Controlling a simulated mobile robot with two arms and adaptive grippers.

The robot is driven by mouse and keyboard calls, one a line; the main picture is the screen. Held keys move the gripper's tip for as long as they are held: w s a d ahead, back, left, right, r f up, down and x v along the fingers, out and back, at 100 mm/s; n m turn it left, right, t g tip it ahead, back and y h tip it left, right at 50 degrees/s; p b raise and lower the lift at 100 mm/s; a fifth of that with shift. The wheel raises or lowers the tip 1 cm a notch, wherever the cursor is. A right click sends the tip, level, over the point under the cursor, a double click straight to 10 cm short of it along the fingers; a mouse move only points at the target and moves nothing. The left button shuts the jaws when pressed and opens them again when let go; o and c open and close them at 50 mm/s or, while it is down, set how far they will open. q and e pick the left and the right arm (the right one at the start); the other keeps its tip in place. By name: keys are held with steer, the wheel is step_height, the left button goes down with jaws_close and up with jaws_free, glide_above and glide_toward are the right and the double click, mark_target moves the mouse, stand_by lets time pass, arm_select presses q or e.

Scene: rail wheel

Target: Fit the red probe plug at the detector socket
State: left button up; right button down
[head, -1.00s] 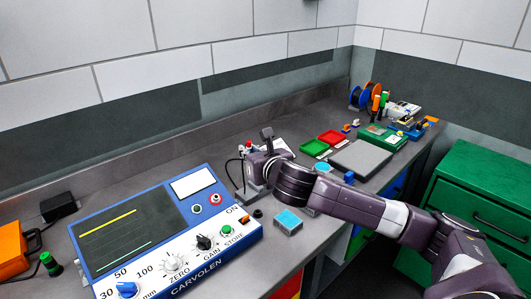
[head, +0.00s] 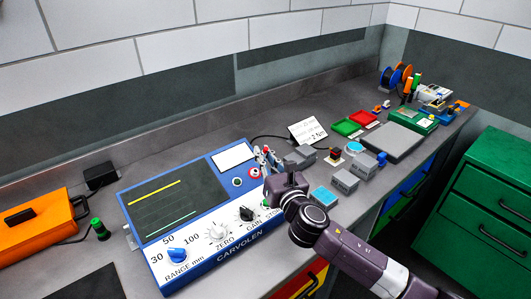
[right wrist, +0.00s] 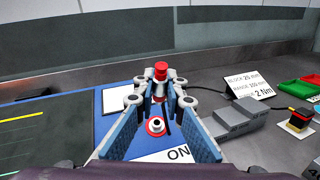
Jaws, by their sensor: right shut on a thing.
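The detector is a blue box with a dark screen (head: 180,208) and white front lettering, in the head view's middle left. Its red-ringed socket (head: 254,173) is at the top right of the panel; in the right wrist view this socket (right wrist: 155,126) shows between my fingers, near the ON label. My right gripper (head: 266,158) is over the detector's right end. It is shut on the red probe plug (right wrist: 161,70), whose red top stands up between the fingertips. The plug's lower end is hidden, and I cannot tell its height above the panel. My left gripper is not in view.
Grey blocks (head: 345,181), a blue-topped block (head: 323,196) and a written card (head: 308,131) lie right of the detector. A black cable runs behind the gripper. Red and green trays (head: 347,126) stand farther back. An orange case (head: 35,225) is at left.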

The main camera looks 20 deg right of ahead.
steer(key=shift+r+p, duration=0.1)
steer(key=shift+p, duration=0.25)
steer(key=shift+w+a+f+b, duration=0.15)
steer(key=shift+f+b, duration=0.55)
steer(key=shift+f, duration=0.05)
steer(key=shift+w+a+f+b, duration=0.1)
steer(key=shift+w+f+b, duration=0.15)
steer(key=shift+f+b, duration=0.25)
steer(key=shift+w+a+f+b, duration=0.1)
steer(key=shift+w+f+b, duration=0.2)
steer(key=shift+f, duration=0.3)
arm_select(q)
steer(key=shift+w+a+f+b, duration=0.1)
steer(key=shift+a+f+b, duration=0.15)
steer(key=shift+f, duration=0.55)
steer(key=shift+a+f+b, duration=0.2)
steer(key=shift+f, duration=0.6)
arm_select(e)
steer(key=shift+w+f, duration=0.25)
steer(key=shift+f, duration=0.3)
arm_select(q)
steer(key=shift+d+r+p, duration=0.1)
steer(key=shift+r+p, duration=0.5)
